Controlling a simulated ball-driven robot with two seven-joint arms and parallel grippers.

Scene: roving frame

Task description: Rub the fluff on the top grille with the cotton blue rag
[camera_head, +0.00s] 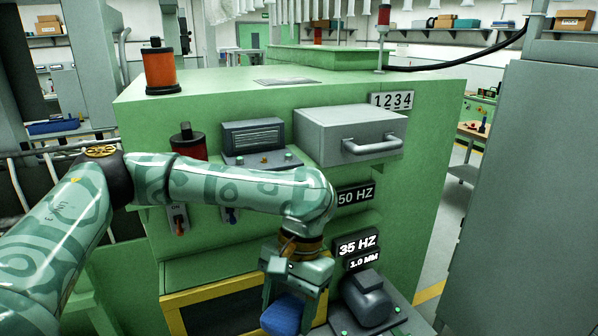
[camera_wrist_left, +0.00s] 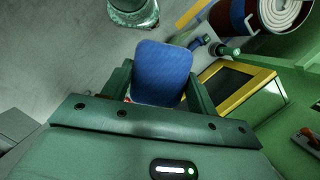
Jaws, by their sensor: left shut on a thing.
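My left gripper (camera_head: 292,292) hangs low in front of the green machine, shut on the blue rag (camera_head: 283,315). The rag also fills the space between the fingers in the left wrist view (camera_wrist_left: 162,72), as a rounded blue pad. A flat grey panel (camera_head: 288,82), which looks like the top grille, lies on the machine's top, well above and behind the gripper. I cannot make out fluff on it. My right gripper is not in view.
The green machine (camera_head: 420,170) carries a grey drawer box with a handle (camera_head: 350,135), a slotted dark unit (camera_head: 252,137) and an orange cylinder (camera_head: 161,68) on its top left. A yellow-framed opening (camera_head: 190,297) is low on its front. A grey cabinet (camera_head: 530,200) stands at right.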

